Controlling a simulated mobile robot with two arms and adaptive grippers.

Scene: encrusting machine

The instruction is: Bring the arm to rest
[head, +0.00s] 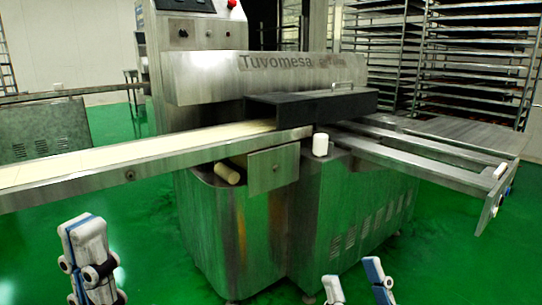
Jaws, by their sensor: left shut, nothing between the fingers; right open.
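My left gripper (86,230) is at the lower left, in front of the conveyor, with its white and blue fingers together and nothing held. My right gripper (353,276) is at the bottom, right of centre. Its two fingertips stand apart with nothing between them. Both grippers appear clear of the encrusting machine (345,215). The lower parts of both arms are cut off by the frame.
A conveyor (80,165) with a pale belt runs from the left into the machine under a dark cover (312,103). Metal rails (430,165) extend to the right. Tall racks (470,60) stand behind. Green floor (165,250) is open between the grippers and around the machine.

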